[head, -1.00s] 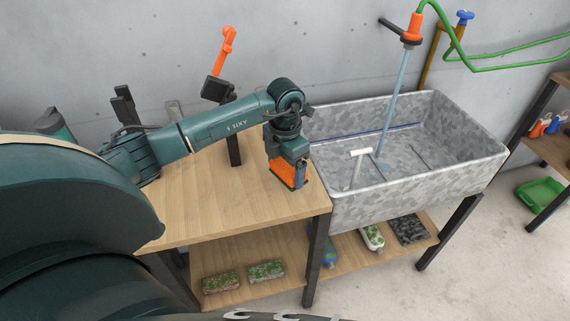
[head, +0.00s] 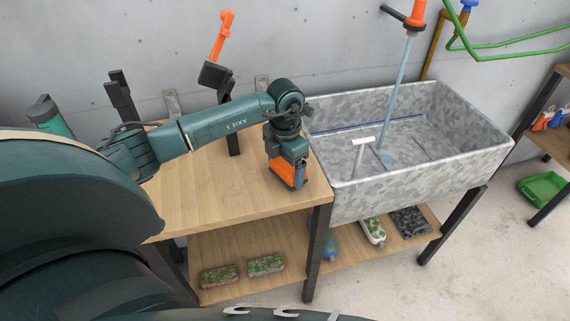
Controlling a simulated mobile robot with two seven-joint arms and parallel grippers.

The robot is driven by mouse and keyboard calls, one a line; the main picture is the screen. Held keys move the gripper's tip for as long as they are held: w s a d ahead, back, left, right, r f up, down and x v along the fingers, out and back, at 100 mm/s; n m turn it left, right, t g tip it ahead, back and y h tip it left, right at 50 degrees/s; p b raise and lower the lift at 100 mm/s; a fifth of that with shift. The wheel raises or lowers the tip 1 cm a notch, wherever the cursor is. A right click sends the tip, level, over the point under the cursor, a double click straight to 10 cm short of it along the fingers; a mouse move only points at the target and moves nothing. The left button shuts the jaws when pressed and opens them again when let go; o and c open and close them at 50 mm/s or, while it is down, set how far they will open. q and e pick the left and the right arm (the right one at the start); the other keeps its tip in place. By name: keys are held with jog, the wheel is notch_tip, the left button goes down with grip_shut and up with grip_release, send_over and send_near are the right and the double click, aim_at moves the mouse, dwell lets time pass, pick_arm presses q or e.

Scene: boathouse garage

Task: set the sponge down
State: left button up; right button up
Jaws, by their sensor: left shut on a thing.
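The orange sponge (head: 281,171) is held at the tip of my left gripper (head: 289,176), which points down over the right end of the wooden table top (head: 215,192). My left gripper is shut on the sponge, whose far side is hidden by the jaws. The sponge is at or just above the wood; I cannot tell whether it touches. My right gripper is not in view.
A grey mottled sink (head: 415,187) adjoins the table on the right, with a squeegee (head: 360,150) inside. An orange-handled thing (head: 222,38) stands behind my arm. Two mottled blocks (head: 266,264) lie on the lower shelf. The table's front left is clear.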

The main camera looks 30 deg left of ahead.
pick_arm(q)
jog(key=shift+f, duration=0.3)
jog(key=shift+f+b, duration=0.3)
jog(key=shift+b, duration=0.05)
jog(key=o, duration=0.8)
jog(key=shift+c, duration=0.2)
notch_tip(320, 180, up, 13)
jog(key=b, duration=0.1)
jog(key=shift+r, duration=0.1)
jog(key=shift+c, duration=0.3)
grip_shut()
dwell(1.0)
